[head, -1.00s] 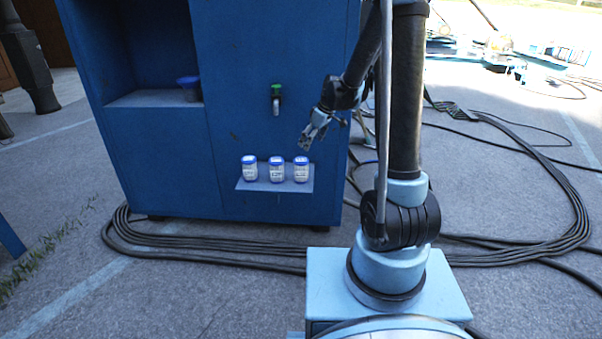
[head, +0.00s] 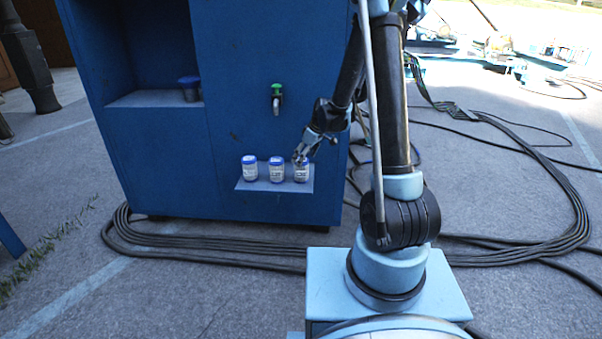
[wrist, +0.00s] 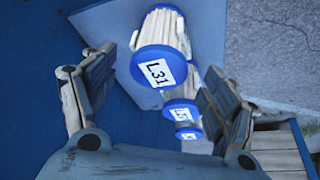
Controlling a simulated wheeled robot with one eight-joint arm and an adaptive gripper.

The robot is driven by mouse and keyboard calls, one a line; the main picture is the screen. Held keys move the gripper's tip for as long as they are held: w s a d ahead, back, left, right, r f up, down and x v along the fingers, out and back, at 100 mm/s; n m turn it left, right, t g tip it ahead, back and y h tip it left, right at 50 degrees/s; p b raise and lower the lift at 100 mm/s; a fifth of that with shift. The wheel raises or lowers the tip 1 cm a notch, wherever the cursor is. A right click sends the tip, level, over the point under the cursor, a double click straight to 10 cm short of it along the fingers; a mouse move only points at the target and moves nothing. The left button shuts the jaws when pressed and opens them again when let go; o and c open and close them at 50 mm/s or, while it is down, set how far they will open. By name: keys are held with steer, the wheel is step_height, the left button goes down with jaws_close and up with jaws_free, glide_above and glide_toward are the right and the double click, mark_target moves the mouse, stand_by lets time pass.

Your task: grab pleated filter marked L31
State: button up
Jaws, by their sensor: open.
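The pleated filter marked L31 (wrist: 174,38) is white with a blue end cap; its label reads clearly in the wrist view. It stands on a small blue shelf (head: 262,188) and appears to be the rightmost of three filters in the head view (head: 302,175). My gripper (head: 299,157) is open just above and at that filter. In the wrist view, my open fingers (wrist: 162,62) lie on either side of the L31 cap, with gaps visible. Part of the filter top is hidden by the gripper in the head view.
Two similar filters, a middle one (head: 276,171) and a left one (head: 249,170), stand in a row beside it; their labels are hard to read. The shelf juts from a blue cabinet (head: 240,120) with a green-topped fitting (head: 277,95) above. Black cables (head: 200,246) lie on the floor.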

mark_target(301, 170)
steer(key=shift+x, duration=2.3)
steer(key=c, duration=1.4)
